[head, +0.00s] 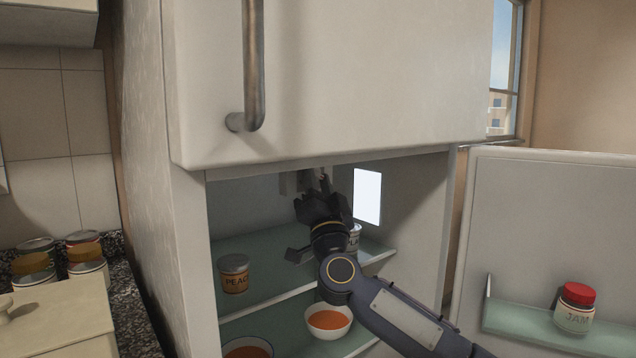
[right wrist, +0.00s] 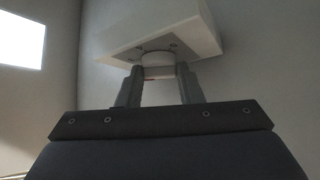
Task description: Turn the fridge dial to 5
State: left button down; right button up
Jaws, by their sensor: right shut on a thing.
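The fridge dial (right wrist: 158,59) is a pale round knob under a white box-shaped housing (right wrist: 185,35) in the right wrist view. My right gripper (right wrist: 160,74) is shut on the dial, with one finger on each side of it. In the head view my right gripper (head: 314,184) reaches up to the housing (head: 290,182) at the top back of the open fridge compartment. The arm and gripper hide the dial there. I cannot read any numbers on the dial in either view. My left gripper is not in view.
A glass shelf holds a peach can (head: 234,274) and another can (head: 353,238) behind my arm. Bowls of orange food (head: 329,319) sit below. A lit panel (head: 367,196) is on the right inner wall. The open door (head: 550,215) carries a jam jar (head: 575,308).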

jog(key=shift+s+r+m+h, duration=0.1)
jog(key=shift+r+m+h, duration=0.05)
jog(key=shift+m+h, duration=0.35)
jog(key=shift+m, duration=0.4)
jog(key=shift+s+a+r+m+g+h+p, duration=0.1)
jog(key=shift+m+g+h+p, duration=0.7)
jog(key=shift+m, duration=0.5)
jog(key=shift+w+a+m+g+h+p, duration=0.1)
jog(key=shift+m+g+h+p, duration=0.45)
jog(key=shift+m+h+p, duration=0.6)
jog(key=shift+s+r+m+g+h+p, duration=0.1)
jog(key=shift+m+g+h+p, duration=0.6)
jog(key=shift+m, duration=0.75)
jog(key=shift+f, duration=0.1)
jog(key=o, duration=1)
